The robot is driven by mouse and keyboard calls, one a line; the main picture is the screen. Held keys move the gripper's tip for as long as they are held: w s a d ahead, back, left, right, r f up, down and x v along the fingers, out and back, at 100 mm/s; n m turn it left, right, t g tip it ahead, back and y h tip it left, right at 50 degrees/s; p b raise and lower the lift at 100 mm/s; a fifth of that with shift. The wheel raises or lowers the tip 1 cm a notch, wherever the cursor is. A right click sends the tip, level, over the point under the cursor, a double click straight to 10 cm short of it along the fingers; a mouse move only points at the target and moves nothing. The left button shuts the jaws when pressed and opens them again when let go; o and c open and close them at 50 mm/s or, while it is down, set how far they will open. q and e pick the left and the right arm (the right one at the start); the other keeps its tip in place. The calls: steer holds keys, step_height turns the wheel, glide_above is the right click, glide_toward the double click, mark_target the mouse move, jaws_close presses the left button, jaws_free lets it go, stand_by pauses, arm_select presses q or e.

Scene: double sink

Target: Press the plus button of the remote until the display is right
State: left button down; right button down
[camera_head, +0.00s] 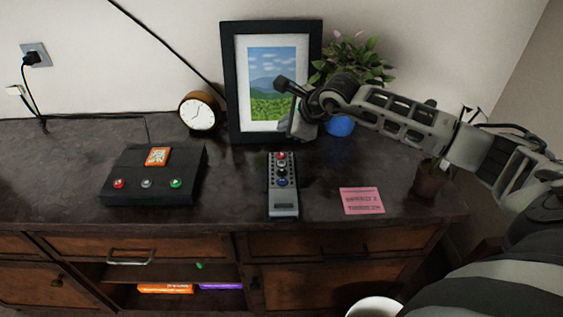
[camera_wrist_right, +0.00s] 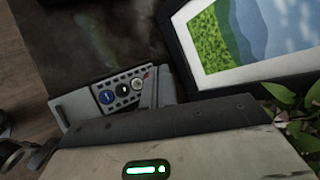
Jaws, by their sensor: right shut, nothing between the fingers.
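The remote (camera_head: 284,208) lies on the dark dresser top, in front of the picture frame, its length pointing toward me. It is grey with a dark button panel holding red, white and blue round buttons. In the right wrist view the remote (camera_wrist_right: 72,110) is partly hidden behind my fingers. My right gripper (camera_head: 299,128) is shut and empty, above the far end of the remote; I cannot tell whether it touches it. My left gripper is not in view.
A picture frame (camera_head: 234,88) stands behind the remote, with a clock (camera_head: 198,112) to its left. A plant (camera_head: 352,62) and blue ball-like object (camera_head: 341,126) stand right of it. A pink note (camera_head: 362,201) lies right of the remote. The dresser top (camera_head: 235,190) between box and remote is clear.

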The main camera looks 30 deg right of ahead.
mark_target(281, 163)
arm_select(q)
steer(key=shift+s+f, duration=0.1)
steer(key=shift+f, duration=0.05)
arm_select(e)
steer(key=shift+f, duration=0.15)
